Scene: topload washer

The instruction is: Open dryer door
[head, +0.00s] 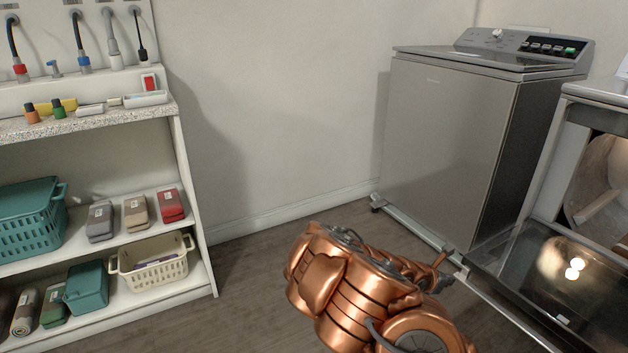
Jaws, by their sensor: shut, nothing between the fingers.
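The dryer (578,172) stands at the right edge, cut off by the frame. Its front opening and part of the round drum (600,190) show. The dryer door (510,258) is a dark glossy panel that lies folded down and out from the opening, with bright reflections on it. My copper-coloured arm reaches in from the bottom. My gripper (446,262) is shut and empty at the door's left outer corner. I cannot tell whether its tips touch the door edge. The door's lower right part is outside the frame.
A grey topload washer (440,150) with its lid down stands left of the dryer on a low rail base (410,222).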

